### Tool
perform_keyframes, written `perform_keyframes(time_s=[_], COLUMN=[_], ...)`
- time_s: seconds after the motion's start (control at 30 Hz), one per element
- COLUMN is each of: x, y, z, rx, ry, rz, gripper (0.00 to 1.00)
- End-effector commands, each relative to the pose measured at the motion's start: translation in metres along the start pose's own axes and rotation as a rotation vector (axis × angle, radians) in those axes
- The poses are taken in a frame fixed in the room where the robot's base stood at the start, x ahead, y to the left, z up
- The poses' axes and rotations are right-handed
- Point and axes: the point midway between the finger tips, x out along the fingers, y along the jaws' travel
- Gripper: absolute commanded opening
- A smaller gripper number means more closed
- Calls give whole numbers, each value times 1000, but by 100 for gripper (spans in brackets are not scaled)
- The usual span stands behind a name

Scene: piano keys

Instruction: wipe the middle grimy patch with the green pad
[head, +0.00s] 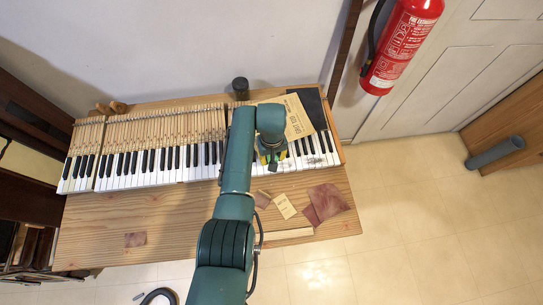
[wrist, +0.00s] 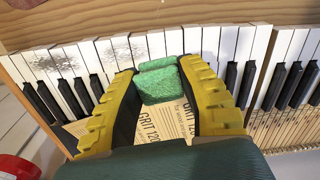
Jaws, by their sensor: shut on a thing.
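My gripper (wrist: 160,72) has yellow ridged fingers and is shut on the green pad (wrist: 158,82), a two-part speckled block. In the head view my gripper (head: 271,158) is over the right part of the keyboard (head: 150,165), and my arm hides most of it and the pad. In the wrist view, a grey grimy patch (wrist: 115,50) lies on white keys left of the pad. Another grimy patch (wrist: 52,62) lies farther left. A smudge (head: 312,160) shows right of my gripper in the head view. I cannot tell whether another patch is hidden, or whether the pad touches the keys.
A sandpaper sheet (head: 297,118) marked GRIT 120 and a dark sheet (head: 314,106) lie behind the keys. Reddish cloths (head: 327,201) and a small card (head: 284,206) lie on the wooden bench front. A dark cylinder (head: 240,88) stands behind. The bench's front left is mostly clear.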

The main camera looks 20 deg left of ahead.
Motion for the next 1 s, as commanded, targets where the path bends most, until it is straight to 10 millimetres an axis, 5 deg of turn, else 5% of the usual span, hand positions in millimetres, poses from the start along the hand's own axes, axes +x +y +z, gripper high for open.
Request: perform_keyframes(time_s=[0.23,1.0], x=[-22,-22], y=[1,2], z=[1,1], rx=[3,3], ry=[-1,0], rz=[0,0], gripper=[2,2])
